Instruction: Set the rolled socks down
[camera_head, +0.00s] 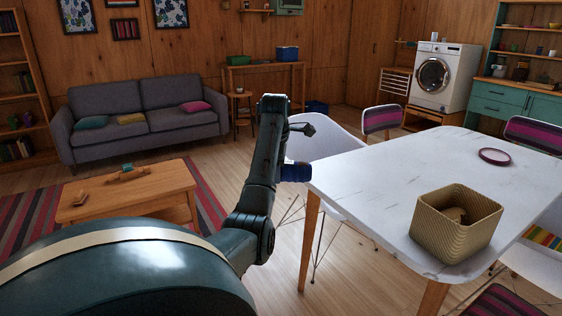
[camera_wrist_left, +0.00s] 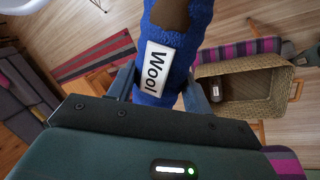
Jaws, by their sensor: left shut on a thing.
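The rolled socks (camera_wrist_left: 172,48) are blue with a brown patch and a white label reading "Wool". My left gripper (camera_wrist_left: 160,88) is shut on them, with one finger on each side. In the head view the socks (camera_head: 297,172) show as a small blue roll just off the left edge of the white marbled table (camera_head: 375,185). My left gripper (camera_head: 288,160) is mostly hidden behind my own arm there. I cannot tell the socks' exact height against the tabletop. My right gripper is in neither view.
A woven basket (camera_head: 428,222) with a tan thing inside stands near the table's front edge. A maroon ring (camera_head: 495,156) lies farther back. The table's middle and left are bare. White chairs (camera_head: 325,140) stand around it. A wooden coffee table (camera_head: 150,190) is at left.

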